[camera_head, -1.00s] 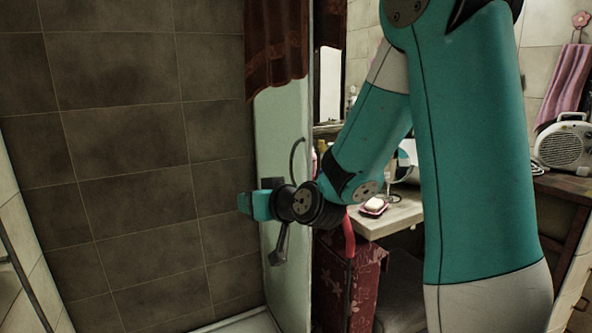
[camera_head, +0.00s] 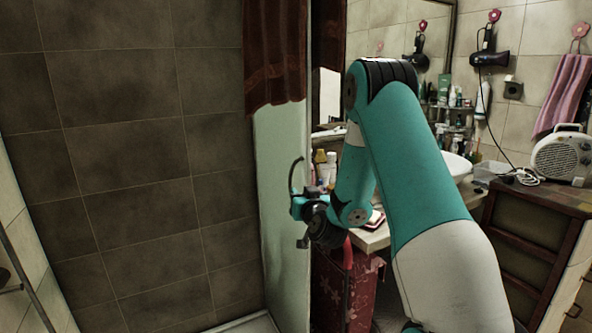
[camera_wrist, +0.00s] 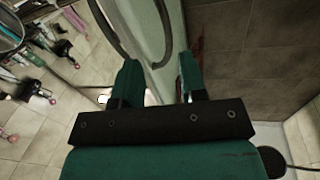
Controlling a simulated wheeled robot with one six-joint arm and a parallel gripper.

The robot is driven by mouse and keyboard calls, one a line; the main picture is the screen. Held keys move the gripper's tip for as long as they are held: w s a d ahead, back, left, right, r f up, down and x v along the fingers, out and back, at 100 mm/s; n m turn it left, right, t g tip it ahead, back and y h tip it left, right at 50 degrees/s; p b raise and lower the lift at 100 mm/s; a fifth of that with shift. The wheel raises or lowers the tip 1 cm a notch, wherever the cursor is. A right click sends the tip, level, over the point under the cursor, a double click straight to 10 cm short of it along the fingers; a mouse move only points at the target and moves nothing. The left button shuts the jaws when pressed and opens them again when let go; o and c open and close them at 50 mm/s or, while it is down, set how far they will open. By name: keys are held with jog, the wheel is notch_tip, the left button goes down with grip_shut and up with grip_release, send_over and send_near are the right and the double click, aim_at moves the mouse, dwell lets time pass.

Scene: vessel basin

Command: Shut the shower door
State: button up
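The shower door (camera_head: 283,215) is a pale, narrow-looking panel seen nearly edge-on in the middle of the head view, standing open. Its curved dark handle (camera_head: 294,176) is on the panel, and a curved bar of it shows at the top of the wrist view (camera_wrist: 166,30). My gripper (camera_head: 298,205) is beside the panel at about the handle's lower end. In the wrist view my gripper (camera_wrist: 158,80) has its two teal fingers apart, with the pale door (camera_wrist: 150,30) ahead and between them. I cannot tell whether a finger touches the door.
A brown towel (camera_head: 275,55) hangs over the door's top. Dark tiled shower wall (camera_head: 120,160) lies left, with clear room before it. A counter (camera_head: 372,238) with bottles, a red patterned bin (camera_head: 328,295) and a wooden cabinet (camera_head: 520,235) stand right.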

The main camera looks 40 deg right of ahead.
jog(key=shift+p+x, duration=4.55)
jog(key=shift+p, duration=0.6)
jog(key=shift+r, duration=0.1)
jog(key=shift+a, duration=0.15)
grip_shut()
